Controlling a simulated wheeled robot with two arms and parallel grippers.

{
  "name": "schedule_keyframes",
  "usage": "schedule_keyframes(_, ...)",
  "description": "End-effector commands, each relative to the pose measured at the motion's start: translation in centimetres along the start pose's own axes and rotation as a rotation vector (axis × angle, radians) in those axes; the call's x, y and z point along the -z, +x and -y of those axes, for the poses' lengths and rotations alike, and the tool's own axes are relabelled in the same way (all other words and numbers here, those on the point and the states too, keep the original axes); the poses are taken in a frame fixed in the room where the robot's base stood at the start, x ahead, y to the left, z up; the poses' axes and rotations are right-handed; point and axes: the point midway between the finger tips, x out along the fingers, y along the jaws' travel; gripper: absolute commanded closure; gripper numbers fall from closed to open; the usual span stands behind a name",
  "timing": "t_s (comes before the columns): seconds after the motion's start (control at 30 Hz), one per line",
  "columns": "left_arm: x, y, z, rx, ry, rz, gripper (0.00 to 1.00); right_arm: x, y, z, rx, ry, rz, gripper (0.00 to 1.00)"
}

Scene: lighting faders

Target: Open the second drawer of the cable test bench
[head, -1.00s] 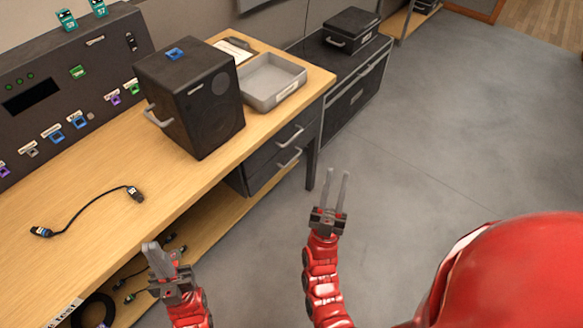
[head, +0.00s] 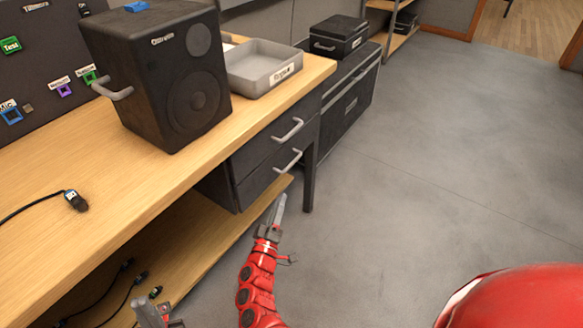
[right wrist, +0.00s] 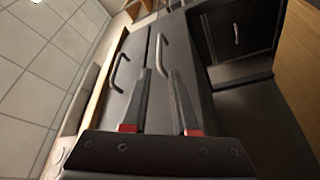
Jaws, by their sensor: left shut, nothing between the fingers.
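The cable test bench has two dark drawers under its right end, both shut. The top drawer's handle (head: 288,131) and the second drawer's handle (head: 289,162) are grey bars. My right gripper (head: 280,202) is in front of the drawers, its tips short of the second handle in the head view. In the right wrist view its fingers (right wrist: 158,78) are apart, and the second handle (right wrist: 160,50) lines up with the gap between them. The top handle (right wrist: 121,70) is left of the fingers there. My left gripper (head: 148,312) is shut and empty at the bottom edge.
A black speaker (head: 165,75) and a grey tray (head: 262,70) stand on the bench top (head: 150,180). A bench leg (head: 309,170) stands right of the drawers. Cables lie on the lower shelf (head: 190,262). The floor to the right is clear.

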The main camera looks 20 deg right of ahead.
Motion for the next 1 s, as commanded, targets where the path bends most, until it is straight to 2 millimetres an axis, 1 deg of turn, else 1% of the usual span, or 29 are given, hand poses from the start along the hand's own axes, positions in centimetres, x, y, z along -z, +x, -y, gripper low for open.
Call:
schedule_keyframes(0.03,-0.1,-0.5,0.0,0.0,0.0,0.0,1.0,-0.2,1.1,0.1,-0.004,0.0,0.0,0.73)
schedule_keyframes(0.3,-0.4,-2.3,-0.1,0.0,0.0,0.0,1.0,-0.2,7.7,0.0,-0.008,0.0,-0.002,0.73)
schedule_keyframes(0.5,-0.6,-3.6,-0.2,0.0,0.0,0.0,1.0,-0.2,12.0,0.1,-0.004,0.0,-0.002,0.73)
schedule_keyframes(0.6,-0.7,-4.0,-0.2,0.0,0.0,0.0,1.0,-0.1,13.4,0.1,-0.004,0.001,-0.003,0.73)
schedule_keyframes(0.7,-0.7,-4.3,-0.2,0.0,0.0,0.0,1.0,-0.1,14.3,0.1,-0.001,0.0,-0.002,0.73)
schedule_keyframes(0.83,-0.8,-4.4,-0.2,0.0,0.0,0.0,1.0,-0.1,14.9,0.1,0.0,0.0,0.0,0.73)
schedule_keyframes(1.0,-0.8,-4.4,-0.2,0.0,0.0,0.0,1.0,-0.1,15.0,0.0,0.0,0.0,0.0,0.73)
